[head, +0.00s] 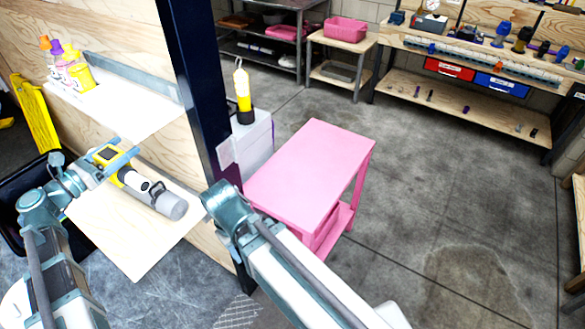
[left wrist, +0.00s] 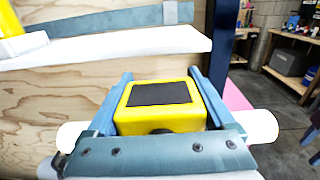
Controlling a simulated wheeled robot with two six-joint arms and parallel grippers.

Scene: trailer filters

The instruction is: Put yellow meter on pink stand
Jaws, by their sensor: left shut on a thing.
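The yellow meter (head: 108,154) is a small box with a dark screen. My left gripper (head: 117,160) is shut on it above the wooden lower shelf at the left. In the left wrist view the meter (left wrist: 160,106) sits between the two blue-grey fingers (left wrist: 163,100), its dark screen facing up. The pink stand (head: 303,175) is right of the dark post, its flat top bare. My right arm reaches in from the bottom in front of the stand, but I cannot make out its gripper.
A white cylinder with a grey end (head: 171,205) lies on the lower shelf (head: 130,237), close beside the meter. Bottles stand on the upper shelf (head: 135,115).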

